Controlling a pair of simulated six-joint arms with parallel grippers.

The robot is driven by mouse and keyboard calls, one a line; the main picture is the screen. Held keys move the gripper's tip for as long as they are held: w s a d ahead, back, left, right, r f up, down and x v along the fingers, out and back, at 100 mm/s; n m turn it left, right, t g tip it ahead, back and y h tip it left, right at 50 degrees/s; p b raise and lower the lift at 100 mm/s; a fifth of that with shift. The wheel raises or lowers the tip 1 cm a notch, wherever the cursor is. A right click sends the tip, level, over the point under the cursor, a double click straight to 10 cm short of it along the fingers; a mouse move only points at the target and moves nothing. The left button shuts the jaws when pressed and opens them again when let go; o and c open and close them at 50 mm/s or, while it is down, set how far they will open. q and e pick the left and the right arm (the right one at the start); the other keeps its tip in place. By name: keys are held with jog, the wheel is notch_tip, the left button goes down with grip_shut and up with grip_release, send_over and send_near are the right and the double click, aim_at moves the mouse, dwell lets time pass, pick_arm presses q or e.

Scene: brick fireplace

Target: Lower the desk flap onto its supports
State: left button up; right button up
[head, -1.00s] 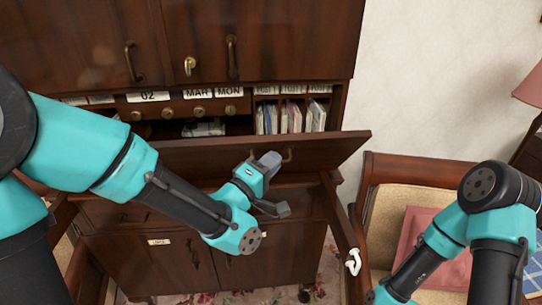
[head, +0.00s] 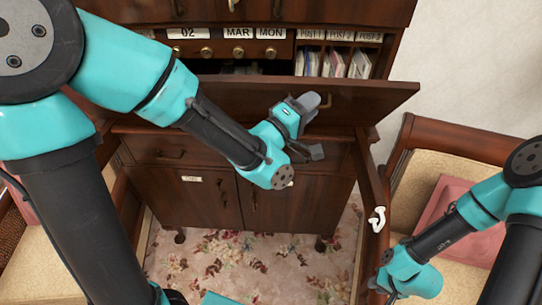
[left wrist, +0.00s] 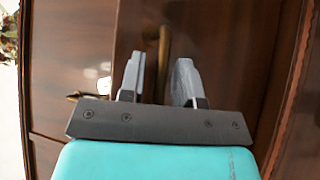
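The dark wooden desk flap (head: 225,100) is hinged to the cabinet and stands tilted, partly open. In the left wrist view the handle (left wrist: 164,62) appears between the two grey fingers (left wrist: 158,82), which are spread apart. I cannot tell whether they touch it.
A white curled object (head: 377,219) is on the right bar. Wooden chairs with pink cushions (head: 458,215) stand at both sides. Above the flap are small drawers (head: 240,50) and pigeonholes with papers (head: 335,62). Patterned carpet (head: 240,265) shows below the cabinet.

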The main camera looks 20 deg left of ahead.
aim_at(257, 84)
pick_arm(q)
jog(key=shift+w+a+r+n, duration=0.35)
jog(key=shift+w+a+r, duration=0.6)
jog(key=shift+w+r, duration=1.45)
jog(key=shift+w+a+r+n, duration=0.35)
jog(key=shift+w+a+r, duration=0.7)
jog(key=shift+w, duration=2.5)
jog(key=shift+g+y, duration=0.3)
jog(key=v, duration=1.6)
jog(key=shift+s+a+r, duration=0.1)
jog(key=shift+s, duration=0.35)
notch_tip(257, 84, down, 35)
jog(key=w+a+m+g+y, duration=0.1)
jog(key=m+g+y, duration=0.3)
jog(key=g, duration=0.5)
jog(key=shift+a+y, duration=0.3)
jog(key=shift+y, duration=0.2)
jog(key=shift+w, duration=0.1)
